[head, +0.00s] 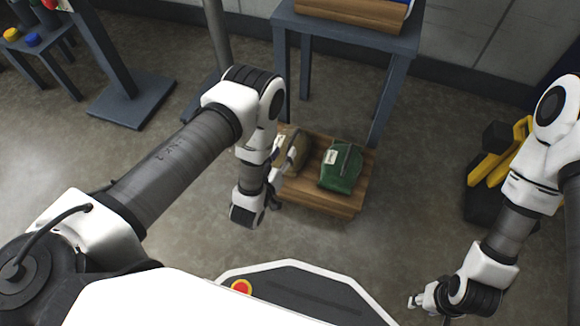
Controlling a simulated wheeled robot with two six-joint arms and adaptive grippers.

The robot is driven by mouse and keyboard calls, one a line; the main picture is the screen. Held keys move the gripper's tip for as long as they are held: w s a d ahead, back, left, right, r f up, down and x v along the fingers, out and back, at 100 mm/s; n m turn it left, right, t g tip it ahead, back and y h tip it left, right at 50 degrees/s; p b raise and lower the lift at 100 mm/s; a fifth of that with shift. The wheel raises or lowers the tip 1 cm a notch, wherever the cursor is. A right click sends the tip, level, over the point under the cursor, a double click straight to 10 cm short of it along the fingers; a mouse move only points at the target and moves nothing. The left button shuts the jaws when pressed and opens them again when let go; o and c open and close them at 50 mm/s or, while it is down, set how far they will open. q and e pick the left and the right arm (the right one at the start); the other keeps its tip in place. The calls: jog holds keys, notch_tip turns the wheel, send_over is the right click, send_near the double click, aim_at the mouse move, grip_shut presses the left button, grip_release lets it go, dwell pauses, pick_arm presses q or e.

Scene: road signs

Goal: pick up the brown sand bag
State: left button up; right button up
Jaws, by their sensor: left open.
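The brown sand bag (300,149) lies on the left part of a low wooden platform (322,200). My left arm and wrist hide part of it. My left gripper (287,170) is open and is at the bag's near left side in the picture. Its fingers are partly hidden, and I cannot tell whether they touch the bag. A green sand bag (341,168) with a pale label lies on the same platform, to the right of the brown one. My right gripper (414,301) is low at the lower right, away from both bags, and its fingers are too small to read.
A blue-grey table (352,36) stands behind the platform, with a wooden tray (352,10) on top. A dark metal post base (131,102) stands at the left. A yellow and black object (490,170) is at the right. The floor in front of the platform is clear.

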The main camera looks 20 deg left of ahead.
aim_at(291, 142)
pick_arm(q)
jog(key=w+b, duration=0.1)
jog(key=w, duration=0.1)
jog(key=w+f+b, duration=0.1)
jog(key=w+b, duration=0.1)
jog(key=w+f+b, duration=0.1)
jog(key=w+b, duration=0.1)
jog(key=w, duration=0.1)
jog(key=shift+w+d, duration=0.1)
jog(key=shift+d, duration=0.25)
jog(key=shift+w+r, duration=0.15)
jog(key=shift+w, duration=0.2)
jog(key=shift+r, duration=0.1)
grip_shut()
jog(key=shift+r, duration=0.1)
